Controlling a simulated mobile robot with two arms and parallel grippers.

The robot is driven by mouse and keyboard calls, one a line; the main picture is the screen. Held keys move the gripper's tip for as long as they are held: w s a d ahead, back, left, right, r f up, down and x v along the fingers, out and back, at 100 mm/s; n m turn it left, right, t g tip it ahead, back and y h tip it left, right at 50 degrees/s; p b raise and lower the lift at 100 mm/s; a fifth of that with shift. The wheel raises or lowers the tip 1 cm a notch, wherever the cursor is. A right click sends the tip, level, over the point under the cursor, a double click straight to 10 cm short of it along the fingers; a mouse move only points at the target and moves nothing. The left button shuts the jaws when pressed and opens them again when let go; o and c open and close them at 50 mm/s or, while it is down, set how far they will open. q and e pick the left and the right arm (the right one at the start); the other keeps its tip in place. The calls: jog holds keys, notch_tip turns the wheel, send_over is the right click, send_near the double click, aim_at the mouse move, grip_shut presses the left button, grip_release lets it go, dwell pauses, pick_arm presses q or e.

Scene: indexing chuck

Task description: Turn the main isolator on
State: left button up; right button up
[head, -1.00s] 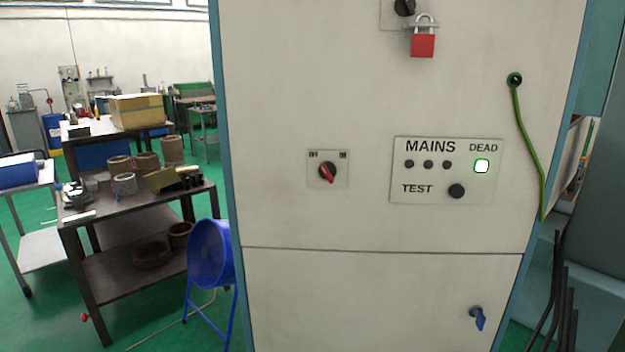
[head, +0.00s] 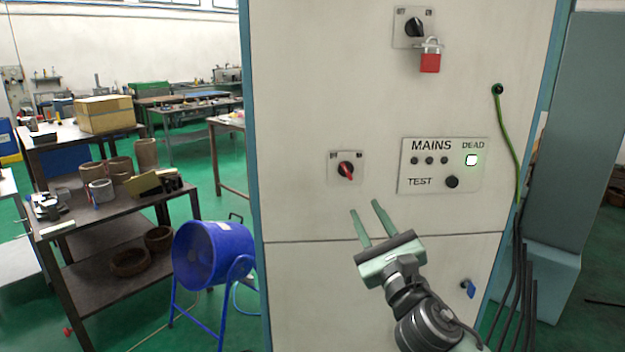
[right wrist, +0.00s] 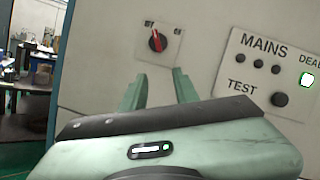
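The cabinet (head: 300,205) has a rotary switch with a red pointer (head: 346,170) on a small square plate at its middle left. It also shows in the right wrist view (right wrist: 157,40), beyond my fingers. A black rotary switch (head: 415,28) sits higher up, with a red padlock (head: 430,62) hanging at its plate. The MAINS panel (head: 414,184) has several dark round parts and a lit white DEAD lamp (head: 471,160) with a green edge. My right gripper (head: 365,207) is open and empty, its fingers pointing up below the red-pointer switch, apart from it. My left gripper is out of view.
A green cable (head: 508,138) hangs at the cabinet's right side. A blue fan (head: 213,252) stands left of the cabinet, near a dark bench (head: 110,224) with parts.

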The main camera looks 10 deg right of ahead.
aim_at(349, 176)
jog(key=shift+n+t, duration=0.3)
jog(key=shift+n, duration=0.4)
jog(key=w+r, duration=0.1)
jog(key=w+a+r+p, duration=0.1)
jog(key=w+r, duration=0.1)
jog(key=w+r+p, duration=0.1)
jog(key=w+r, duration=0.1)
jog(key=shift+a, duration=0.3)
jog(key=shift+w+r, duration=0.1)
jog(key=shift+w, duration=0.55)
grip_shut()
